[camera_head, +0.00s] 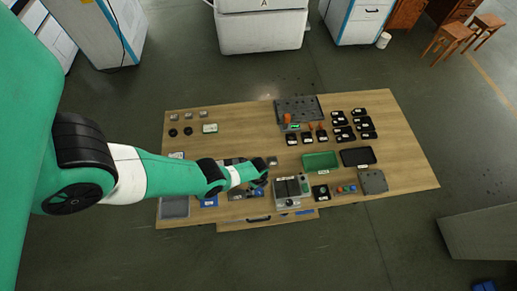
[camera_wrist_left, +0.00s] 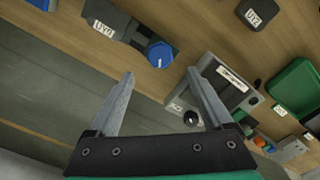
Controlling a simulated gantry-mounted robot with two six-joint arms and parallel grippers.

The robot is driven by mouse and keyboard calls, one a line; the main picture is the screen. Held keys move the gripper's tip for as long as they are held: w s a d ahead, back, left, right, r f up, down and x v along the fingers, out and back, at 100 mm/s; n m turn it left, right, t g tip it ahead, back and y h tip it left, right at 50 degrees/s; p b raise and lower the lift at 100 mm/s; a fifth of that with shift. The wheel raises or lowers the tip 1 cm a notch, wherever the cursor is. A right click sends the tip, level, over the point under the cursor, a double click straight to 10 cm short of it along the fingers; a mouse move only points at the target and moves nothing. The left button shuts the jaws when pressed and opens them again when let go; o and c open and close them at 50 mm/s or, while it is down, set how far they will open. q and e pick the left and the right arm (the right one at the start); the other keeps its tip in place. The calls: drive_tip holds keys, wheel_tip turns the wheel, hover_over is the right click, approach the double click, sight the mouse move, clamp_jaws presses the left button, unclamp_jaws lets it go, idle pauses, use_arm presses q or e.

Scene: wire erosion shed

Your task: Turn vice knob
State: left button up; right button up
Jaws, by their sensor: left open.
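The vice (camera_wrist_left: 112,22) is a dark grey block with a white label, at the top left of the left wrist view. Its round blue knob (camera_wrist_left: 160,54) has a small white mark and sits at the vice's right end. My left gripper (camera_wrist_left: 160,72) is open and empty. Its two fingertips lie on either side of the knob in that view; I cannot tell the depth gap. In the head view, my left gripper (camera_head: 262,182) hangs over the table's front middle and partly covers the vice (camera_head: 238,196). My right gripper is not in view.
A grey machine box (camera_wrist_left: 221,83) with a black dial stands just right of the knob. A green tray (camera_head: 320,161), a black tray (camera_head: 358,156) and several small black bins (camera_head: 342,131) occupy the right half. The wooden table (camera_head: 405,150) has bare room at right.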

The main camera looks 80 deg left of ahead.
sight(258, 191)
use_arm(q)
wheel_tip(258, 191, down, 8)
drive_tip(key=b, duration=0.5)
drive_tip(key=shift+r, duration=0.25)
clamp_jaws()
